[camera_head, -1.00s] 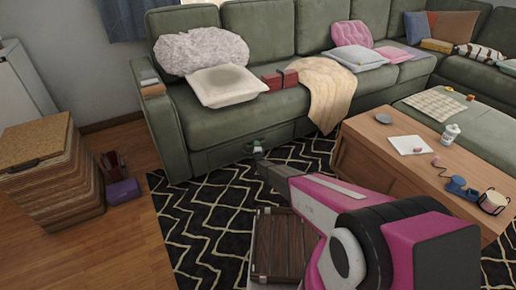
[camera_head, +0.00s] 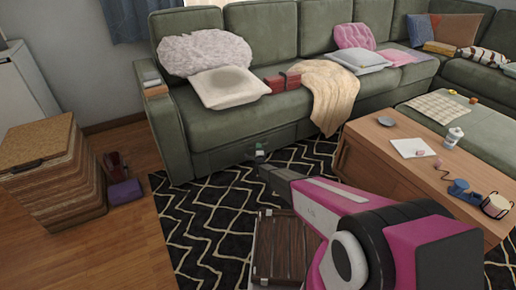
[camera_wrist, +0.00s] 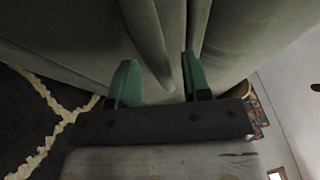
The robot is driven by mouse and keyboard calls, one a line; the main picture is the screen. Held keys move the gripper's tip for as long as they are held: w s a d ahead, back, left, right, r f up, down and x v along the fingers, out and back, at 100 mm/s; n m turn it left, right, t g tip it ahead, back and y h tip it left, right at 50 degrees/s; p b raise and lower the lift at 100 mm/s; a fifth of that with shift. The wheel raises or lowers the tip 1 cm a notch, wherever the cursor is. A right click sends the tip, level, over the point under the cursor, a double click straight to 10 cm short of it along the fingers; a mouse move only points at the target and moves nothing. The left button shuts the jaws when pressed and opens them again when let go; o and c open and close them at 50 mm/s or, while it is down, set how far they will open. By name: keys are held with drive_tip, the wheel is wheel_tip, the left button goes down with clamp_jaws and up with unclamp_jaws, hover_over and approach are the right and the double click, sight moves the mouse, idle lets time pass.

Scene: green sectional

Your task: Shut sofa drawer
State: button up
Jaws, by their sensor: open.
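The green sofa (camera_head: 260,95) runs along the back wall. Its drawer front (camera_head: 225,155) is low in the sofa base, below the seat cushions; how far it stands out is hard to tell. My gripper (camera_head: 257,152) is low at the drawer front, at the end of my pink and grey arm. In the wrist view, my gripper (camera_wrist: 158,85) has its two green fingertips apart, with nothing clearly between them. Green sofa surfaces and a vertical edge (camera_wrist: 165,45) lie just in front of the fingertips; I cannot tell whether they touch.
A wooden coffee table (camera_head: 400,165) stands at the right. A dark wooden case (camera_head: 285,245) lies on the patterned rug (camera_head: 205,225) beside my arm. A stack of boxes (camera_head: 50,175) and a purple box (camera_head: 125,191) are at the left. A beige throw (camera_head: 328,95) hangs over the seat.

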drive_tip(key=v, duration=0.9)
drive_tip(key=s+d+r+n+g+h, duration=0.1)
drive_tip(key=s+d+r+n+g, duration=0.45)
drive_tip(key=r, duration=0.55)
drive_tip(key=s+d+r+n+g+h, duration=0.1)
drive_tip(key=s+d+r+n+g, duration=0.2)
drive_tip(key=s+d+r, duration=0.5)
drive_tip(key=s+d+r+n+g, duration=0.2)
drive_tip(key=s+d+r, duration=0.3)
drive_tip(key=s, duration=0.6)
drive_tip(key=s+d+r+n+g+h, duration=0.1)
drive_tip(key=s+d+r+n+g, duration=0.2)
drive_tip(key=s+r, duration=0.7)
drive_tip(key=s+d+r+n+g, duration=0.3)
drive_tip(key=s+d+r+g, duration=0.3)
drive_tip(key=s, duration=0.5)
drive_tip(key=shift+s+d+r+h, duration=0.3)
drive_tip(key=shift+d+r+h, duration=0.1)
drive_tip(key=shift+d+r, duration=0.55)
